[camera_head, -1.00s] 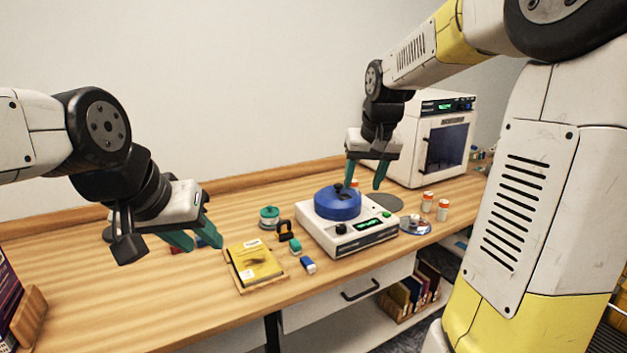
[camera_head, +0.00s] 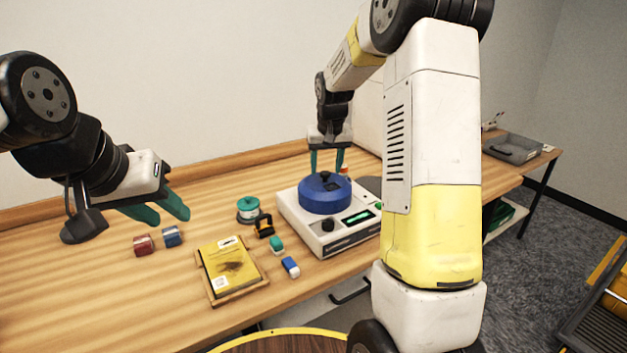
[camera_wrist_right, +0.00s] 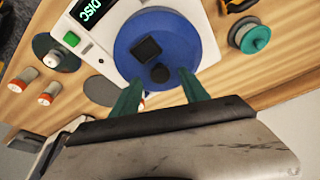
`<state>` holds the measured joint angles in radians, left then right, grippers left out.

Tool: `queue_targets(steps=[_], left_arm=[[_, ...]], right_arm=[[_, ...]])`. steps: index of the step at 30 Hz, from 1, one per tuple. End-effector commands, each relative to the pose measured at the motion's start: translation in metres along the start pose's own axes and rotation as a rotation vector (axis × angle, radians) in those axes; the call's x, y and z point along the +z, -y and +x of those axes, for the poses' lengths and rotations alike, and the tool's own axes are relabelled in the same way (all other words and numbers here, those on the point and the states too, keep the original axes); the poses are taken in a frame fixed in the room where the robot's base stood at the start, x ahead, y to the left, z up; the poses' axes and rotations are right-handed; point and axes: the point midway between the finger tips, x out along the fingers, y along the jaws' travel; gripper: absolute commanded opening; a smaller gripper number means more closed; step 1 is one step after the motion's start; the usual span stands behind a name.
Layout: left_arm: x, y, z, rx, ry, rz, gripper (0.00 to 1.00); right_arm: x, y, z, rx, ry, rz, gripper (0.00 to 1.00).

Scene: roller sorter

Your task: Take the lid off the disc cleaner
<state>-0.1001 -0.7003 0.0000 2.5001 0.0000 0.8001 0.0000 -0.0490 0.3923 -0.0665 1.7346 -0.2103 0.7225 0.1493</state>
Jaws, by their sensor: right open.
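The disc cleaner (camera_head: 298,214) is a white box with a small green display, standing on the wooden bench. Its round blue lid (camera_head: 324,197) sits on top and has a dark knob at its middle. My right gripper (camera_head: 326,172) is open and empty, pointing down at the back of the lid. In the right wrist view the blue lid (camera_wrist_right: 188,32) lies just beyond the open green fingers (camera_wrist_right: 158,92), with the dark knob (camera_wrist_right: 159,73) near the gap between them. My left gripper (camera_head: 166,211) hangs over the left of the bench, its green fingers apart and empty.

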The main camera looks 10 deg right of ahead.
Motion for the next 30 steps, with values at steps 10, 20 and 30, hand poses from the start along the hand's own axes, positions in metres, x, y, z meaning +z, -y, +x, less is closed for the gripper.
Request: queue_targets(steps=[10,20,30], left_arm=[[0.0,0.0,0.0,0.0,0.0,0.0,0.36],[0.0,0.0,0.0,0.0,0.0,0.0,0.36],[0.0,0.0,0.0,0.0,0.0,0.0,0.36]], right_arm=[[0.0,0.001,0.018,0.0,-0.002,0.0,0.53],[0.0,0.001,0.017,0.0,-0.001,0.0,0.0],[0.0,0.001,0.017,0.0,-0.001,0.0,0.0]])
